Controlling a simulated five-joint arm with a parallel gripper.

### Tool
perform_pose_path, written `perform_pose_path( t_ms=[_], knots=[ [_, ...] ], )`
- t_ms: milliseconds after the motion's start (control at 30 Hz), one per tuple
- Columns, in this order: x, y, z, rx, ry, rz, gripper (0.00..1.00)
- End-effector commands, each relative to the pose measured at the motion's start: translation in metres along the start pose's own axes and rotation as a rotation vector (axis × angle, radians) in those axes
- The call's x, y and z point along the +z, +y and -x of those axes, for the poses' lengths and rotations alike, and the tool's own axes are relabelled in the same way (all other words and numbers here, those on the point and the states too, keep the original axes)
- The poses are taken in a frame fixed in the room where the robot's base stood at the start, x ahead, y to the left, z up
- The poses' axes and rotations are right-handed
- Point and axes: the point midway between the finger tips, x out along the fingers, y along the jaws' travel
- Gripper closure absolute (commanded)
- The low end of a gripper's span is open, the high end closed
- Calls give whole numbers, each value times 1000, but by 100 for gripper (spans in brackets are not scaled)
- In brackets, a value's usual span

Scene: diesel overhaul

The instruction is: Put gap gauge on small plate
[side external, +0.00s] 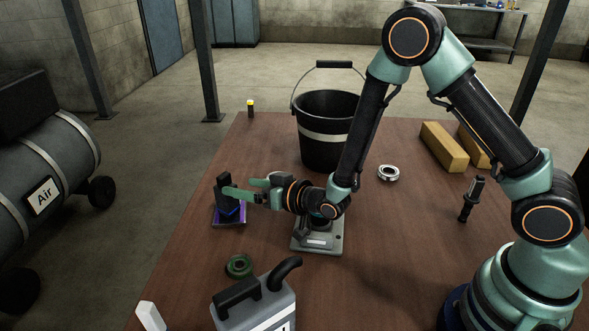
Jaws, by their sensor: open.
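A dark upright object with a blue lower part (224,206), which looks like the gap gauge, stands at the left side of the table. Below it is a thin, dark small plate with a purple edge (230,222). The gauge appears to rest on the plate, but its underside is hard to see. My gripper (239,187) is open and points left at the gauge. The nearer finger overlaps the gauge's front in the picture; the farther finger ends short of it to the right. Whether either finger touches it, I cannot tell.
A grey device (318,243) sits under my wrist, with a black bucket (322,150) behind. A green ring (239,267) and grey can (254,306) are in front. A metal ring (388,173), yellow blocks (443,147) and a black tool (471,200) lie to the right.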

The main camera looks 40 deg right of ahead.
Motion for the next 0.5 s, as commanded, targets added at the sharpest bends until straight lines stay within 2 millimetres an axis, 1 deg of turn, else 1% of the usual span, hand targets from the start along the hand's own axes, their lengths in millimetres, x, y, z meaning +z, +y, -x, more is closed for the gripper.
perform_pose_path(
  t_ms=[33, 100, 233, 400, 500],
  knots=[
    [0, 0, 10, 0, 0, 0, 14],
    [0, 0, 20, 0, 0, 0, 14],
    [0, 0, 37, 0, 0, 0, 14],
    [0, 0, 49, 0, 1, 0, 14],
    [-6, 1, 51, 9, -8, 3, 14]
  ],
)
